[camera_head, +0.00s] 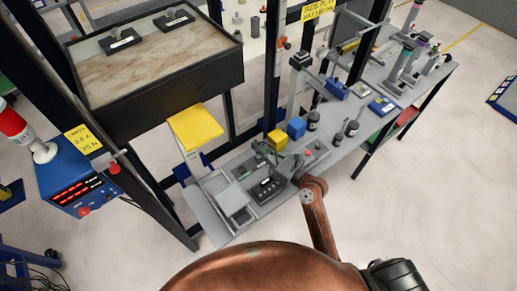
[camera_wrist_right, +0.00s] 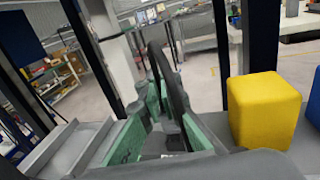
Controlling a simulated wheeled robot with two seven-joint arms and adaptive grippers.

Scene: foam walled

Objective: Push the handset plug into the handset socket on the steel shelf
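My right gripper (camera_head: 266,155) has green fingers and is low over the near part of the steel shelf (camera_head: 206,214). In the right wrist view its two green fingers (camera_wrist_right: 166,105) lean toward each other on either side of a dark, curved, cable-like piece. Grey parts show low between the fingers. I cannot tell whether the fingers touch the dark piece. I cannot make out the handset plug clearly. A dark box with small buttons (camera_head: 268,188) lies on the shelf just below the gripper. I cannot tell which part is the handset socket. My left gripper is not in view.
A yellow block (camera_head: 277,140) stands close to the right gripper and shows large in the right wrist view (camera_wrist_right: 264,110). A yellow panel (camera_head: 196,126) and dark posts flank the shelf's left side.

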